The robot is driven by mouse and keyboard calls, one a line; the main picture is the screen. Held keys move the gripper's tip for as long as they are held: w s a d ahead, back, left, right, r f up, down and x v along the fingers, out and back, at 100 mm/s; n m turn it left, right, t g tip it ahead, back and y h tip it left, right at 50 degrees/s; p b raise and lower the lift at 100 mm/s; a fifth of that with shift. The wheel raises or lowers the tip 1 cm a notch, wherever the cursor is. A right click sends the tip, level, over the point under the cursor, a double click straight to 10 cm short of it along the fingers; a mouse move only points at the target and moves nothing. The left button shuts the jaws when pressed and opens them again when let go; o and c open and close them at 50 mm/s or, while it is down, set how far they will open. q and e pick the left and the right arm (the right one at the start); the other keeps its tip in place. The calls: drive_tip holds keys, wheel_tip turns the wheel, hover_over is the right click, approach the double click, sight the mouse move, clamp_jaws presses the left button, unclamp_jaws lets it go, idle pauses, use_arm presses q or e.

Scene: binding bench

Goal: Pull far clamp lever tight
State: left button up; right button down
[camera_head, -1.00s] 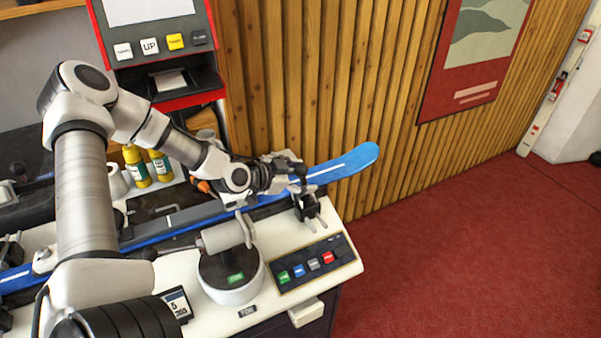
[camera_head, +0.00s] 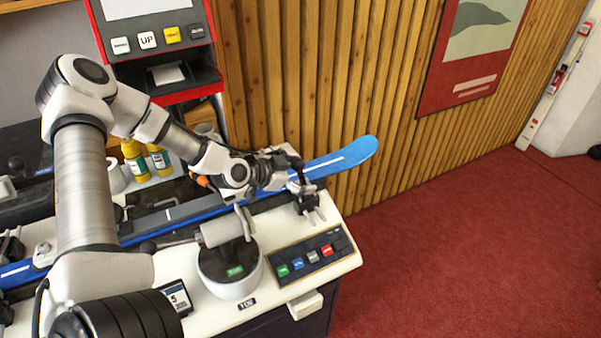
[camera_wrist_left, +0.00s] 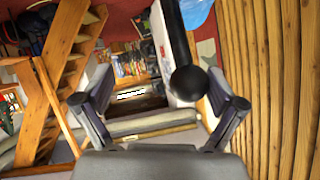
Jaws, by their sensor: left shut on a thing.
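The far clamp (camera_head: 308,203) is a dark clamp with pale feet at the bench's right end, beside the blue ski (camera_head: 340,162). My left gripper (camera_head: 289,167) is over the clamp and shut on its lever. The lever's black round knob (camera_wrist_left: 188,83) shows between the two fingers (camera_wrist_left: 160,112) in the left wrist view, with its dark rod running up. Part of the lever is hidden behind the fingers in the head view. The ski lies along the bench, its blue tip past the right edge. My right gripper is not in view.
A white round pot with a roller (camera_head: 230,262) and a button panel (camera_head: 310,257) stand at the front. Two yellow bottles (camera_head: 147,159) stand behind the ski. A slatted wood wall (camera_head: 300,80) rises close behind. Red floor lies clear to the right.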

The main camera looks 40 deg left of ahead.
use_arm(q)
drive_tip(key=shift+s+d, duration=0.15)
drive_tip(key=shift+d, duration=0.2)
drive_tip(key=shift+r, duration=0.3)
drive_tip(key=shift+c, duration=0.2)
drive_tip(key=r, duration=0.7)
drive_tip(key=shift+s+d+r, duration=0.1)
drive_tip(key=shift+d+r, duration=0.05)
drive_tip(key=shift+d, duration=0.15)
drive_tip(key=shift+c, duration=0.2)
drive_tip(key=shift+w+a+r, duration=0.15)
drive_tip(key=shift+a+r, duration=0.15)
drive_tip(key=shift+r, duration=0.25)
drive_tip(key=shift+w+a+r, duration=0.1)
drive_tip(key=shift+a+r, duration=0.2)
drive_tip(key=shift+r, duration=0.25)
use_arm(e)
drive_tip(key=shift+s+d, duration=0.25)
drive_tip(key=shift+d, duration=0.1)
use_arm(q)
drive_tip(key=shift+a+f, duration=0.1)
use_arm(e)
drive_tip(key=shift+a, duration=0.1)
